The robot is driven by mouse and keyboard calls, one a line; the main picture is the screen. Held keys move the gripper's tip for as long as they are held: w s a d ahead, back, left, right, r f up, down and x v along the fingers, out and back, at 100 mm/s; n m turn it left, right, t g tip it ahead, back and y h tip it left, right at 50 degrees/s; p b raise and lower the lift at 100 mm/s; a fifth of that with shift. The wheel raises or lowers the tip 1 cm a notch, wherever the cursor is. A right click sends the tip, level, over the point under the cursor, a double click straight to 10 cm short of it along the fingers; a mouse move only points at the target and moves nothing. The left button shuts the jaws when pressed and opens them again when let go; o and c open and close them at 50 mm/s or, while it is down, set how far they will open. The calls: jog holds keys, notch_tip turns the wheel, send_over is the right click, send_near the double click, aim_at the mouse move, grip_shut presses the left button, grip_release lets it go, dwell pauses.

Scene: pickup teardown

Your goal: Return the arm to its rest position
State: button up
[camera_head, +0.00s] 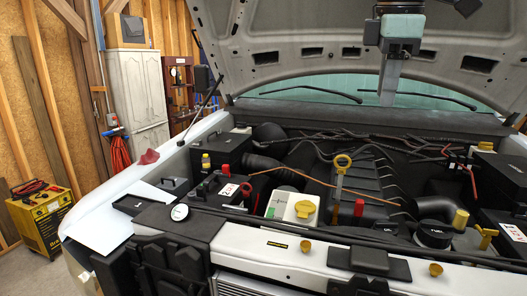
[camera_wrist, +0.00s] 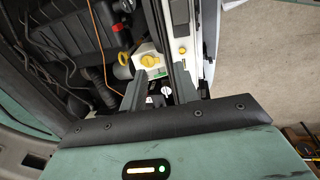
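My gripper (camera_head: 388,97) hangs high at the upper right of the head view, under the raised hood (camera_head: 300,62) and in front of the windshield (camera_head: 300,89). Its fingers point down and touch nothing there. In the wrist view my gripper (camera_wrist: 168,82) shows its fingers apart, with a gap between them and nothing held. Through and beyond the gap lie parts of the engine bay, well away from the fingers. The pale green gripper body fills the bottom of the wrist view.
The engine bay below holds a white reservoir with a yellow cap (camera_head: 305,209), a yellow-ringed dipstick (camera_head: 342,163) and a battery (camera_head: 222,190). A round gauge (camera_head: 180,212) lies at the front left. A yellow charger cart (camera_head: 42,220) and white cabinet (camera_head: 137,92) stand left.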

jog(key=s+a+f+m+b, duration=0.1)
jog(key=s+a+f+b, duration=0.2)
jog(key=f, duration=0.5)
jog(key=s+a+f+m+g+y+b, duration=0.15)
jog(key=s+f, duration=0.25)
jog(key=f, duration=0.4)
jog(key=s+a+f+h+b, duration=0.1)
jog(key=s+a+f+b, duration=0.25)
jog(key=f, duration=0.55)
jog(key=s+d+f+m+b, duration=0.2)
jog(key=s+f+m+b, duration=0.2)
jog(key=s+f, duration=0.9)
notch_tip(320, 180, down, 4)
jog(key=shift+d+f+y+b, duration=0.1)
jog(key=shift+d+y+b, duration=0.2)
jog(key=shift+b, duration=0.25)
jog(key=shift+g, duration=0.25)
